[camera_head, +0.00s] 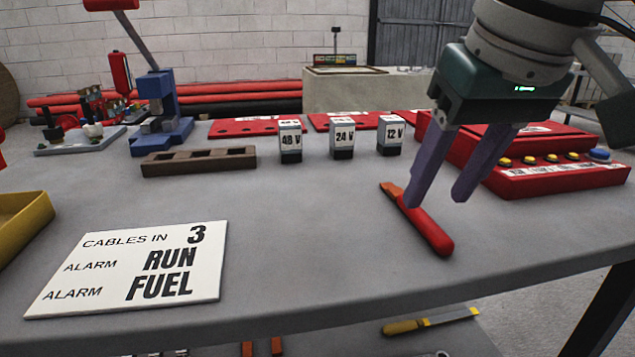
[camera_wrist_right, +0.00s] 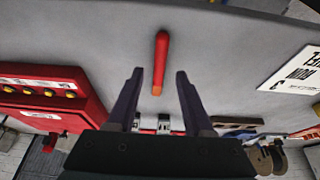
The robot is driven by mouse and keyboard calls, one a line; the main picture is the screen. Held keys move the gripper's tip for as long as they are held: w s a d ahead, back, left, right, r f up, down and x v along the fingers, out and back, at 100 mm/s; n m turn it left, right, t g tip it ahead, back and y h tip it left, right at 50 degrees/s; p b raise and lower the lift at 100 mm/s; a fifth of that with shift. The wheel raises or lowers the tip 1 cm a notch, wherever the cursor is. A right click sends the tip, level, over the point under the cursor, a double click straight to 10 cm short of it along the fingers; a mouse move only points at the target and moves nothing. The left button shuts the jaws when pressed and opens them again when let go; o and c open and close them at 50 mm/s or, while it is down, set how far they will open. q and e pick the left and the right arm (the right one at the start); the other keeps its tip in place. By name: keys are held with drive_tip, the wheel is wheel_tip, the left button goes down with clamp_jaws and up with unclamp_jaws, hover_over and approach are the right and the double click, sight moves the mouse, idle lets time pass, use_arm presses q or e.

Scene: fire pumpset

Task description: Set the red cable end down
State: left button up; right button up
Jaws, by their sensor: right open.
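The red cable end (camera_head: 430,230), a red rod with an orange tip, lies on the grey table (camera_head: 330,240) near its front right. My right gripper (camera_head: 435,199) is open and points down over it. In the head view its left finger overlaps the cable end near the orange tip. In the right wrist view the red cable end (camera_wrist_right: 161,62) lies between and beyond the two open fingers (camera_wrist_right: 158,76), with a visible space on each side. I cannot tell the exact height of the fingertips above the table. My left gripper is not in view.
A red panel with yellow and blue buttons (camera_head: 565,178) stands right of the gripper. Blocks marked 48 V (camera_head: 290,141), 24 V (camera_head: 342,139) and 12 V (camera_head: 391,135) stand behind. A white sign (camera_head: 130,268) lies front left. The table's middle is clear.

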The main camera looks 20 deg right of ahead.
drive_tip(key=p+v, duration=0.1)
drive_tip(key=v, duration=0.7)
drive_tip(key=shift+s+r+p, duration=0.15)
drive_tip(key=shift+r+p, duration=0.15)
drive_tip(key=shift+p, duration=0.1)
idle(0.5)
idle(0.9)
idle(1.0)
idle(0.6)
idle(0.4)
